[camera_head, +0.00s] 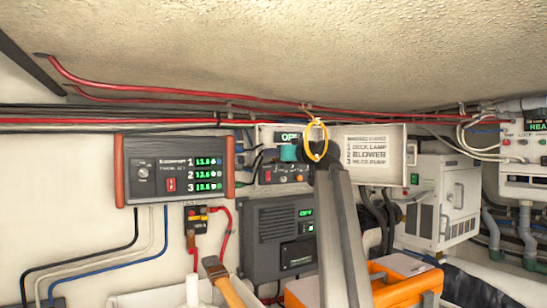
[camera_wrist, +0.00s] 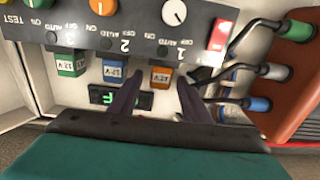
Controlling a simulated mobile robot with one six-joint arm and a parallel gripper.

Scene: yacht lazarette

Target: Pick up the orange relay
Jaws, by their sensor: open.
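The orange relay (camera_wrist: 161,76) is a small block marked 12 V, seated in the panel (camera_wrist: 130,42) in the wrist view, where the lettering appears upside down. A blue relay (camera_wrist: 113,73) and a green relay (camera_wrist: 70,62) sit in the same row to its left. My gripper (camera_wrist: 161,88) is open and empty. Its two dark fingers point toward the row, with the orange relay showing between their tips; I cannot tell how much depth separates them.
A small green display (camera_wrist: 105,96) lies partly behind the left finger. In the head view a yellow ring (camera_head: 325,131) hangs near my arm, and an orange toolbox (camera_head: 400,292) is below.

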